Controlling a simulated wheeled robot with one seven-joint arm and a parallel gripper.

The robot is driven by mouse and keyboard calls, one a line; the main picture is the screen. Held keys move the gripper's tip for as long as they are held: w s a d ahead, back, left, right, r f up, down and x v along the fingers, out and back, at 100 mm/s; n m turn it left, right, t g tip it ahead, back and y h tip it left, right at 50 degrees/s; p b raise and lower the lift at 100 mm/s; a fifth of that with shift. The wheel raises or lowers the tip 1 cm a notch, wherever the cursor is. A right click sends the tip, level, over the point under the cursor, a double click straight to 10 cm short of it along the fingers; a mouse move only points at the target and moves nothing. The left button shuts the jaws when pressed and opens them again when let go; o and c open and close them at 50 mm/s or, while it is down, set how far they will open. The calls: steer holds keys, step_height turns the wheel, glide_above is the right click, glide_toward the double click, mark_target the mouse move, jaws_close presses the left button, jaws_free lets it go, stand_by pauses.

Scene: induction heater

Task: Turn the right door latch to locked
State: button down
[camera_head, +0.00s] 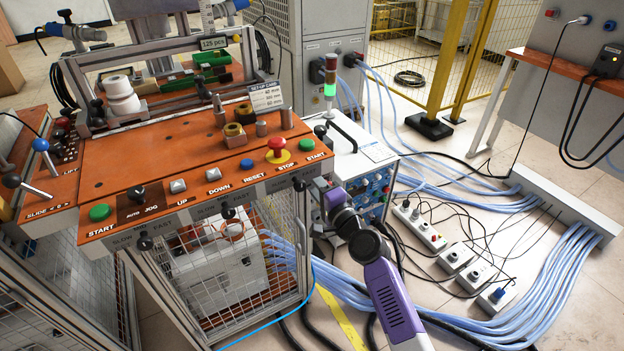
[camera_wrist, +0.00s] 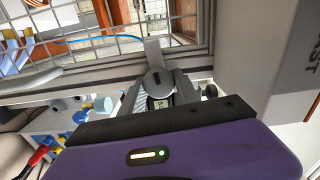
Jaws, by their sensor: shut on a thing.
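The right door latch (camera_wrist: 156,79) shows in the wrist view as a dark round knob on the grey frame, with a light grey tab (camera_wrist: 153,50) standing beyond it. My gripper (camera_wrist: 158,92) is at the knob, its grey fingers on both sides, shut on it. The lower part of the knob is hidden by my purple gripper body. In the head view, a black latch knob (camera_head: 299,184) sits under the right end of the orange control panel. My purple wrist is just right of it; the fingertips are not clear there. I cannot tell the latch's exact angle.
The orange control panel (camera_head: 165,160) with buttons overhangs the mesh doors (camera_head: 240,260). A grey unit with blue knobs (camera_head: 368,190) stands close behind my arm. Blue hoses (camera_head: 545,285) and power strips (camera_head: 418,226) lie on the floor to the right.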

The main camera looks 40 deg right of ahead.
steer(key=shift+f+m, duration=0.1)
steer(key=shift+m, duration=0.5)
steer(key=c, duration=1.2)
jaws_free()
steer(key=shift+s, duration=0.1)
steer(key=v, duration=0.7)
steer(key=shift+s, duration=0.35)
steer(key=shift+a, duration=0.1)
